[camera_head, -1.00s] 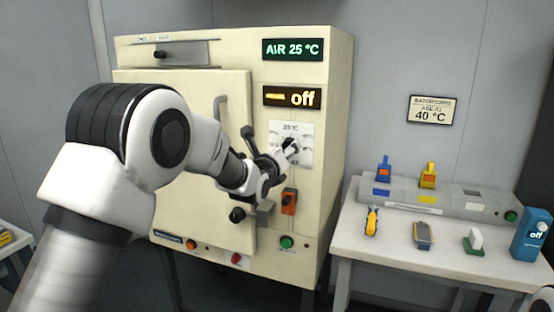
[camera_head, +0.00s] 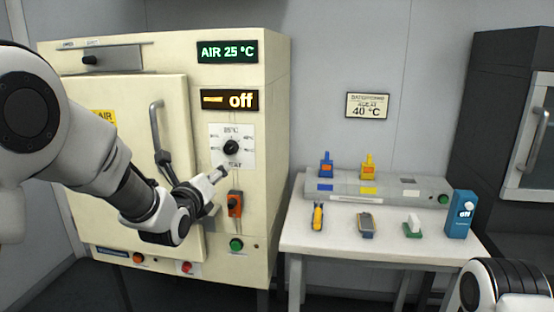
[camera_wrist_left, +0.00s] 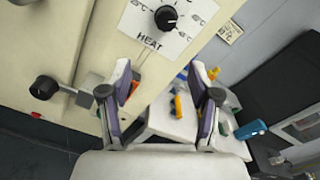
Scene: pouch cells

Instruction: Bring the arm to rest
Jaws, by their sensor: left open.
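My left arm comes in from the left in the head view, in front of a cream oven cabinet (camera_head: 270,120). My left gripper (camera_head: 193,168) is open and empty, below and left of the black heat dial (camera_head: 231,147), apart from it. In the left wrist view the two fingers of the gripper (camera_wrist_left: 160,75) are spread with nothing between them, and the dial (camera_wrist_left: 166,18) shows above them. Part of my right arm shows at the bottom right of the head view; its gripper is out of view.
The oven door handle (camera_head: 157,130) and an orange switch (camera_head: 235,204) are close to the left gripper. The display reads off (camera_head: 229,101). A white table (camera_head: 340,245) on the right bears small tools, a grey rack (camera_head: 340,187) and a blue device (camera_head: 460,215). A dark cabinet (camera_head: 490,110) stands far right.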

